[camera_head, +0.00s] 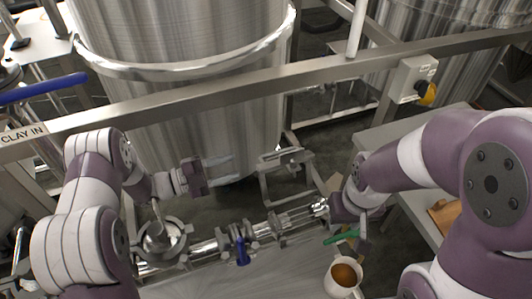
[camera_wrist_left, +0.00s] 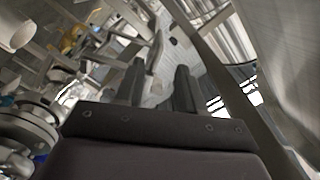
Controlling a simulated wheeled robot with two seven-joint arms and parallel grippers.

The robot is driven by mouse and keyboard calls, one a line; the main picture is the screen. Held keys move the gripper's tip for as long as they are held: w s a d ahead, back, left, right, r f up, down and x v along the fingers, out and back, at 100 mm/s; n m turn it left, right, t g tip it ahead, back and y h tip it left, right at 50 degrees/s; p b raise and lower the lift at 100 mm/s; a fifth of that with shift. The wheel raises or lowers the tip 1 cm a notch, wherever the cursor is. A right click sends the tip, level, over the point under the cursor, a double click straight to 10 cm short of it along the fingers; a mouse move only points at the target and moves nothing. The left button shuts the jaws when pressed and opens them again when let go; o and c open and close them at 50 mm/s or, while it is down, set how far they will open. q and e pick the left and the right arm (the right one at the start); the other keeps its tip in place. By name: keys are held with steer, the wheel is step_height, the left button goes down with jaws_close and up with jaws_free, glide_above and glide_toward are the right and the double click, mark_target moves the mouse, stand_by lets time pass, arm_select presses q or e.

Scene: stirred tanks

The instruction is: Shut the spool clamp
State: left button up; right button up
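A steel pipe line (camera_head: 204,248) runs across the lower middle of the head view. It carries a valve with a blue handle (camera_head: 242,251) and bright metal fittings near its right end (camera_head: 290,219). The spool clamp cannot be told apart surely from these small fittings, nor whether it is open. My left gripper (camera_head: 222,167) is above and behind the pipe, empty, its fingers apart; in the left wrist view the fingers (camera_wrist_left: 158,88) show a gap between them. My right gripper (camera_head: 326,210) is at the pipe's right end; its fingertips are too small and hidden to judge.
A large steel tank (camera_head: 180,50) stands behind a horizontal rail (camera_head: 240,90). A cup of brown liquid (camera_head: 343,277) and a green handle (camera_head: 342,237) are below my right gripper. A grey switch box (camera_head: 410,80) is on the rail. A grey table (camera_head: 380,135) stands at right.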

mark_target(264, 157)
arm_select(q)
steer(key=x, duration=1.2)
steer(key=shift+d, duration=0.1)
steer(key=shift+r, duration=0.1)
jaws_close()
